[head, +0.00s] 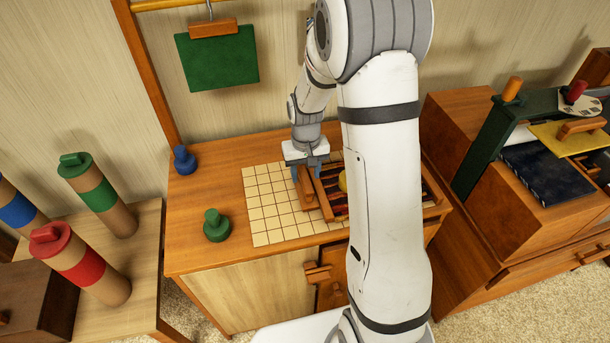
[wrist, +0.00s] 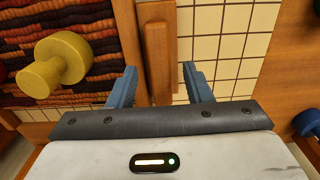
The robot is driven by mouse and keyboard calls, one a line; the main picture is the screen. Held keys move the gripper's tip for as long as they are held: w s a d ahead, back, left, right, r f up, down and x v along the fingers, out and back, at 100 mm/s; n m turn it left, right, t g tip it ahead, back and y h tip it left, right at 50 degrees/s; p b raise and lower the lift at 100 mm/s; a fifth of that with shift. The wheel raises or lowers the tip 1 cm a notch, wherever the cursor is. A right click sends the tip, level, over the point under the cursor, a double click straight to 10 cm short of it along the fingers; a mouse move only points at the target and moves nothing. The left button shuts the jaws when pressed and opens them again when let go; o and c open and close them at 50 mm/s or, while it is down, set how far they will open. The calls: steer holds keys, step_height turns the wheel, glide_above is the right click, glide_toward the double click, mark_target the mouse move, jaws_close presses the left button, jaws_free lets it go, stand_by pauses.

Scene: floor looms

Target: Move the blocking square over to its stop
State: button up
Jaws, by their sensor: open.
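The wooden square (head: 325,200) lies as a long bar on the gridded board (head: 262,205), along the edge of the dark red woven piece (head: 340,207). In the wrist view, its raised wooden grip (wrist: 158,55) stands between the blue fingers of my gripper (wrist: 159,72), with gaps visible on both sides. My gripper (head: 304,176) is open and low over the board in the head view. Its fingers straddle the grip without visibly closing on it. My arm hides the right part of the board, and I cannot make out the stop.
A yellow knob (wrist: 55,65) stands on the weave, left of my gripper in the wrist view. A green knob (head: 216,225) and a blue knob (head: 184,160) stand on the cabinet top left of the board. Bare grid lies just left of the square in the head view.

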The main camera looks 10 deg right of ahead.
steer(key=shift+f, duration=0.9)
steer(key=shift+c, duration=0.5)
jaws_close()
